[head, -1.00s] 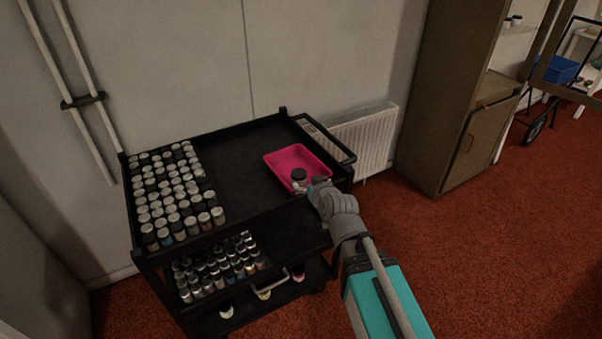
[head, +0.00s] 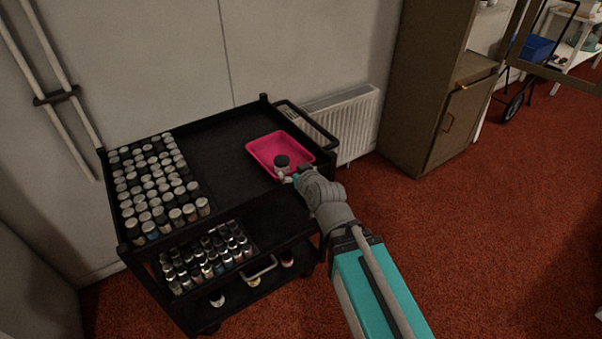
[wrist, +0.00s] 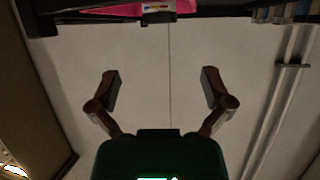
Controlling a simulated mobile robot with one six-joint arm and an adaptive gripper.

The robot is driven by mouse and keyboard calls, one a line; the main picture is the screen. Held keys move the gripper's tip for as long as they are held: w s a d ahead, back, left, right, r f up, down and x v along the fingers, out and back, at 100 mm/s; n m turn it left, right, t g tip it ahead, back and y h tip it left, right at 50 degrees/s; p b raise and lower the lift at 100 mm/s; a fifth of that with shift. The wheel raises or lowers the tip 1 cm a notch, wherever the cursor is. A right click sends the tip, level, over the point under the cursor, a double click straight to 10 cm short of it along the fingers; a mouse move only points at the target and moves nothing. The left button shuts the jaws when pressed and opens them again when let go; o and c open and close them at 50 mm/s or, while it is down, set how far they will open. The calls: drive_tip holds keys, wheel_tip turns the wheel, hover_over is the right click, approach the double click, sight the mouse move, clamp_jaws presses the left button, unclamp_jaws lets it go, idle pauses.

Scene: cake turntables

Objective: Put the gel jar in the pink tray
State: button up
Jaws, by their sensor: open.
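The pink tray (head: 262,146) lies on the right part of the black cart's top. A small jar with a dark lid and pale body, which I take for the gel jar (head: 282,161), appears upright at the tray's near side. My gripper (head: 288,177) is just in front of it; touching or apart is hard to tell. In the wrist view my gripper (wrist: 161,88) is open with nothing between its fingers. The tray (wrist: 100,7) shows at that view's top edge, with a labelled jar (wrist: 158,8) partly cut off.
The black cart (head: 215,160) carries many capped bottles (head: 150,185) on its left, and more bottles (head: 205,258) on a lower shelf. Its top is clear between bottles and tray. A radiator (head: 345,120) and brown cabinet (head: 435,95) stand behind and to the right.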

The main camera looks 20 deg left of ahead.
drive_tip(key=w+d+f+m+g+h, duration=0.1)
drive_tip(key=d+f+m+g+h, duration=0.2)
drive_tip(key=d, duration=0.7)
drive_tip(key=d+f+m+g+h, duration=0.1)
drive_tip(key=d+f+h, duration=0.3)
drive_tip(key=d, duration=0.5)
drive_tip(key=s+d+f+m+g+h, duration=0.1)
drive_tip(key=s+d+f+m+g, duration=0.1)
drive_tip(key=d, duration=0.7)
drive_tip(key=s+d+f+m+g, duration=0.2)
drive_tip(key=s+d+g, duration=0.2)
drive_tip(key=d, duration=0.5)
drive_tip(key=shift+s+f+h, duration=0.25)
drive_tip(key=shift+s+h, duration=0.15)
drive_tip(key=shift+s, duration=0.1)
